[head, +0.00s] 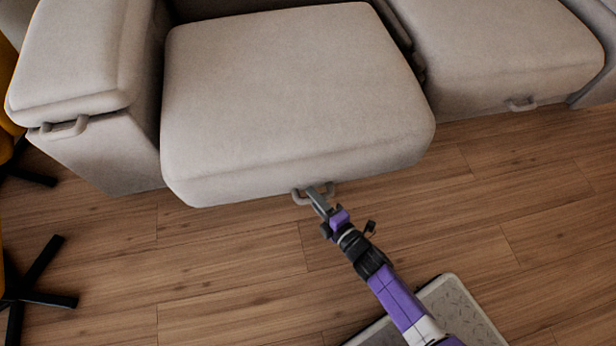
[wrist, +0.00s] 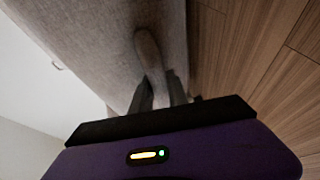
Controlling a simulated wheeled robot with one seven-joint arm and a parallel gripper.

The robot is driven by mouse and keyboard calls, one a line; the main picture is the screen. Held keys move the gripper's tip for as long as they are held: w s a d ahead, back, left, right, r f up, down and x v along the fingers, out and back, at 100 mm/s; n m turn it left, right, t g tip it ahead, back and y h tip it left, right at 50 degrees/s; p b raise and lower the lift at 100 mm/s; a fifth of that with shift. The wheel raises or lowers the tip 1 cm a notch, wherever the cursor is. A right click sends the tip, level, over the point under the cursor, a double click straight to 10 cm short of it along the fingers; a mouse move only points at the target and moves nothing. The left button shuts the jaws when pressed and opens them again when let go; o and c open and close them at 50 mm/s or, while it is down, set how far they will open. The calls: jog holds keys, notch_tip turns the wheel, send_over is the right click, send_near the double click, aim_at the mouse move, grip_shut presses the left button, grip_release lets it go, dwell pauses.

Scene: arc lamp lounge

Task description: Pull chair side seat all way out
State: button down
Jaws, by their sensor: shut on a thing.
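The chair-side seat (head: 290,85) is a beige sofa cushion next to the left armrest, on the side of the yellow chair. It stands out well past the armrest front and past the seat to its right. Its loop handle (head: 301,197) is at the bottom of its front face. My gripper (head: 318,195) is shut on this handle. In the wrist view the handle (wrist: 148,50) runs between the two fingers, with the seat's front (wrist: 85,40) behind it.
The other seat (head: 500,45) sits further back, with its own handle (head: 522,105). The left armrest (head: 80,60) also has a handle (head: 64,128). A yellow chair with black legs (head: 40,275) stands at the left edge. Wooden floor (head: 220,270) in front is clear.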

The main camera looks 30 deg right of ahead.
jog(key=shift+s+a+f, duration=0.1)
jog(key=shift+s+a, duration=0.15)
jog(key=shift+s, duration=0.5)
jog(key=shift+s+a, duration=0.2)
jog(key=shift+s, duration=0.55)
jog(key=c, duration=1.3)
grip_release()
jog(key=s+r+p, duration=0.1)
jog(key=s+p, duration=0.1)
jog(key=s, duration=0.5)
jog(key=shift+s+d+r, duration=0.25)
jog(key=shift+s+d, duration=0.05)
